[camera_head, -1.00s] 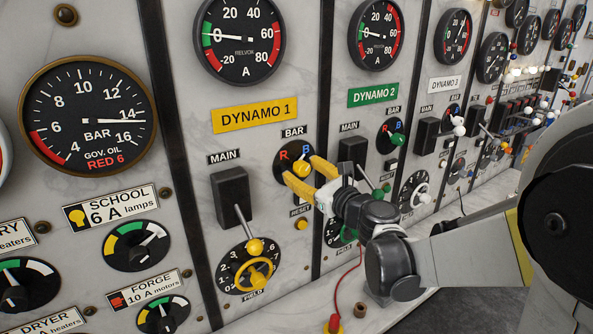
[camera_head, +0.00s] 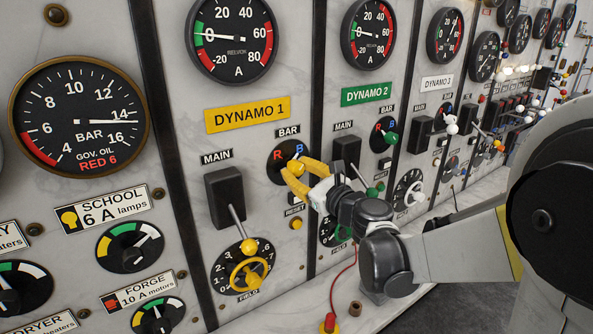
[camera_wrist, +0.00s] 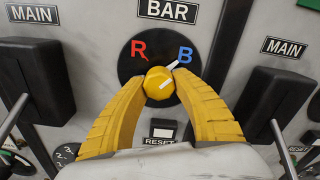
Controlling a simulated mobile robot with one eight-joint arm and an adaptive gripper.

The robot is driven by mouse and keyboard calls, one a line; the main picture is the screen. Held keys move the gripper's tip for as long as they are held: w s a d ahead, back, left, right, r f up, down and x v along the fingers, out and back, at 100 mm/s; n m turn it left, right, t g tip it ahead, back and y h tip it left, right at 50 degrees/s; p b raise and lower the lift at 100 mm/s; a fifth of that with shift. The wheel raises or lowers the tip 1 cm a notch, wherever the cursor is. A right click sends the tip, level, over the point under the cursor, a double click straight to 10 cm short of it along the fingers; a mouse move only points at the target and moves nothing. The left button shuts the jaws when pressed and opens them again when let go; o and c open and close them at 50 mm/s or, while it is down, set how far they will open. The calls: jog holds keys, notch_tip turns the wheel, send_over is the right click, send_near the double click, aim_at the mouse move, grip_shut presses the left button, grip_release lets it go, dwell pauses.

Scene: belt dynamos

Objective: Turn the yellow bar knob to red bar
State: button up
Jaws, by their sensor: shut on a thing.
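The yellow bar knob (camera_wrist: 159,84) sits on a black round dial (camera_wrist: 131,66) under the BAR label, on the DYNAMO 1 panel. In the wrist view its white pointer line slants up and right, toward the blue B (camera_wrist: 185,55). The red R (camera_wrist: 139,49) is at the dial's upper left. My gripper (camera_wrist: 159,82) has its two yellow fingers closed on the knob from both sides. In the head view my gripper (camera_head: 296,168) reaches the knob from the lower right, and its fingers partly cover the dial.
The black MAIN switch (camera_head: 226,198) with a yellow-tipped lever stands left of the knob, and another MAIN switch (camera_head: 346,152) stands to the right. A yellow button (camera_head: 296,223) and the FIELD wheel (camera_head: 249,273) are below. A red lead (camera_head: 334,298) hangs near the ledge.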

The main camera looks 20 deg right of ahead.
jog(key=n, duration=0.4)
jog(key=shift+d+n+b, duration=0.1)
jog(key=shift+n+b, duration=0.3)
jog(key=n, duration=0.4)
jog(key=shift+r, duration=0.1)
jog(key=n, duration=0.4)
jog(key=shift+w+r+n+b, duration=0.1)
jog(key=shift+n+b, duration=0.3)
jog(key=shift+r+n, duration=0.1)
jog(key=shift+n, duration=1.7)
jog(key=o, duration=1.2)
